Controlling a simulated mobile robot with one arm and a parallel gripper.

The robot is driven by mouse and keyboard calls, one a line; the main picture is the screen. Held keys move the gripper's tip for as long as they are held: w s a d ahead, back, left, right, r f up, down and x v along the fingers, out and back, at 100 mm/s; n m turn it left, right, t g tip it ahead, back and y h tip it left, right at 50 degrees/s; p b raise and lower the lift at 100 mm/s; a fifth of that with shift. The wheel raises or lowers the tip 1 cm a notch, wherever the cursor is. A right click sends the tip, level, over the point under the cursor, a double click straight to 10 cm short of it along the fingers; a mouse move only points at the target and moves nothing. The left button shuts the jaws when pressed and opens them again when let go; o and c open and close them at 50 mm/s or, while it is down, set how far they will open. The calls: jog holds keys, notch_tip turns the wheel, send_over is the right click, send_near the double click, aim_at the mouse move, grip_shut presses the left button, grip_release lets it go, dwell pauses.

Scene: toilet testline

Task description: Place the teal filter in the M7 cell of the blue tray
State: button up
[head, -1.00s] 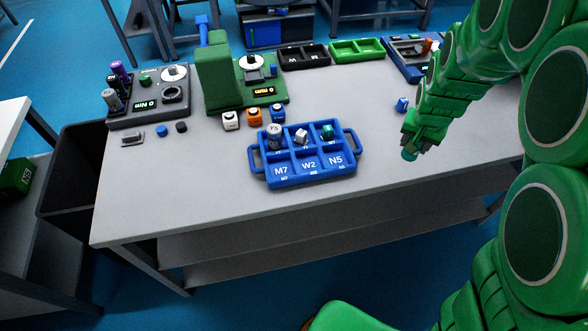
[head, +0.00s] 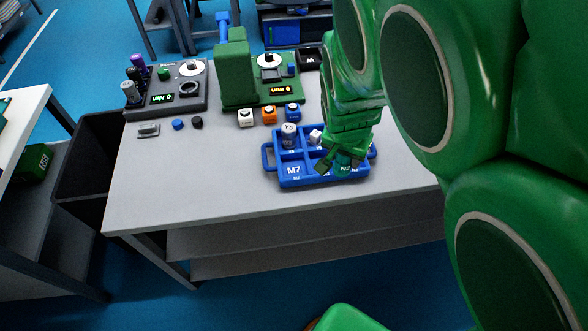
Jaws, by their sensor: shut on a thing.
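The blue tray (head: 268,160) lies on the grey table with labelled cells. The M7 label (head: 294,170) is on its front left cell, which looks empty. My gripper (head: 339,160) is over the tray's right front part, near the N5 cell, shut on the teal filter (head: 343,161). The filter shows only partly between the fingers, and I cannot tell its exact height above the tray. My gripper and arm hide the back right cell and most of W2.
A green press-like device (head: 236,75) and a dark panel (head: 165,98) stand at the back.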

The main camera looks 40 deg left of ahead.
jog(key=s+a+r, duration=0.2)
jog(key=s+a, duration=0.1)
jog(key=s, duration=0.6)
send_near(297, 165)
jog(key=shift+w+f, duration=0.45)
jog(key=shift+f, duration=1.7)
jog(key=shift+s+f, duration=0.1)
jog(key=shift+f, duration=0.2)
